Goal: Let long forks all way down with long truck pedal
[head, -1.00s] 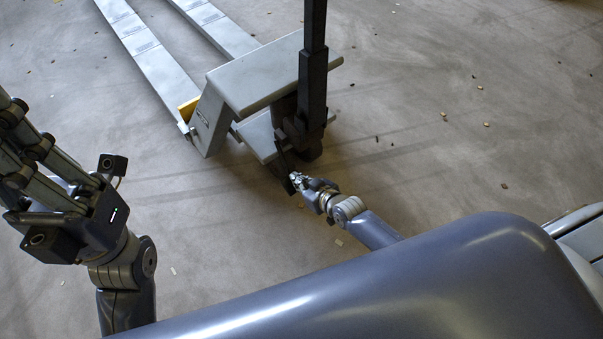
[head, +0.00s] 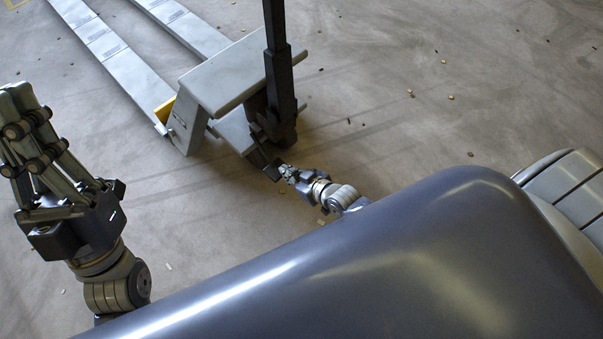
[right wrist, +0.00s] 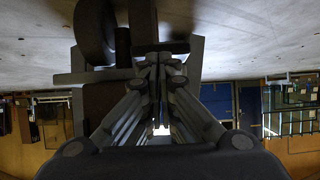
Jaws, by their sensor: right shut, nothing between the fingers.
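The long truck is a grey pallet truck (head: 225,75) with a dark upright handle column (head: 278,70). Its two long forks (head: 125,70) run to the upper left, low over the floor; I cannot tell their exact height. The dark pedal (head: 263,162) sits at the column's foot. My right gripper (head: 283,170) is shut and empty, right at the pedal; I cannot tell whether they touch. In the right wrist view, its fingers (right wrist: 160,62) meet in front of dark truck parts. My left gripper (head: 20,95) is raised at the left, far from the truck, its fingertips pointing up.
The grey concrete floor (head: 400,60) is open to the right of the truck, with small scattered debris. My blue body covers the lower right. The right wrist view, upside down, shows blue panels (right wrist: 218,98) and racks (right wrist: 290,110) far behind.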

